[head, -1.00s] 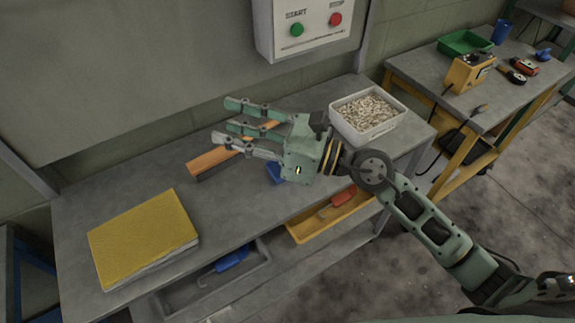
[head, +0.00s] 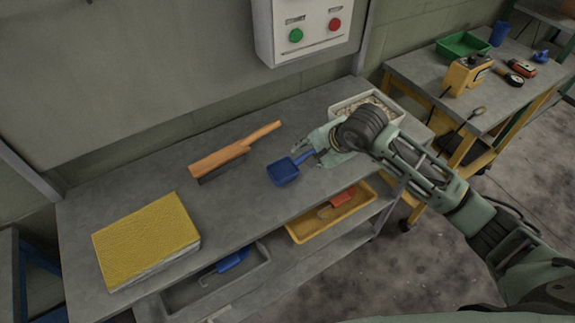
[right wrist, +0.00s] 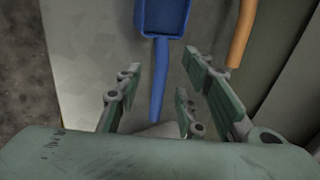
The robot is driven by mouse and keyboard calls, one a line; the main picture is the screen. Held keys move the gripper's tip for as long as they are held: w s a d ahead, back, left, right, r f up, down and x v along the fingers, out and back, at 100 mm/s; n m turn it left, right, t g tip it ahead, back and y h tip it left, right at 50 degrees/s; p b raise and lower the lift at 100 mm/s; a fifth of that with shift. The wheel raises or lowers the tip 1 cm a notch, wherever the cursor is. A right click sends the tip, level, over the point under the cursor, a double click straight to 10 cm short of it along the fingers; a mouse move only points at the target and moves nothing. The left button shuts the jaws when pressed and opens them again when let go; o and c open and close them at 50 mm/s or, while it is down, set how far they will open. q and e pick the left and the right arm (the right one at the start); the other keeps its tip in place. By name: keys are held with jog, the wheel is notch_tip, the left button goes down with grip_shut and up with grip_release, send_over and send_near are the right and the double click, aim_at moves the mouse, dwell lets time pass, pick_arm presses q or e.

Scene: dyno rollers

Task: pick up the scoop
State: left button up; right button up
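The blue scoop (head: 284,172) lies on the grey bench, its bowl toward the left and its handle pointing right to my right gripper (head: 313,147). In the right wrist view the scoop's bowl (right wrist: 163,17) is at the top, and its handle runs down between the fingers of the right gripper (right wrist: 166,78). The fingers are spread, with gaps on both sides of the handle, so the gripper is open and not holding it. My left gripper is not in view.
A wooden-handled brush (head: 222,160) lies left of the scoop. A yellow-covered block (head: 146,238) is at the bench's left end. A white bin of pellets (head: 340,106) stands behind my gripper. A yellow tray (head: 300,232) sits on the shelf below.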

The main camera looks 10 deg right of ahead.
jog(key=shift+x, duration=1.25)
grip_shut()
jog(key=shift+r, duration=0.1)
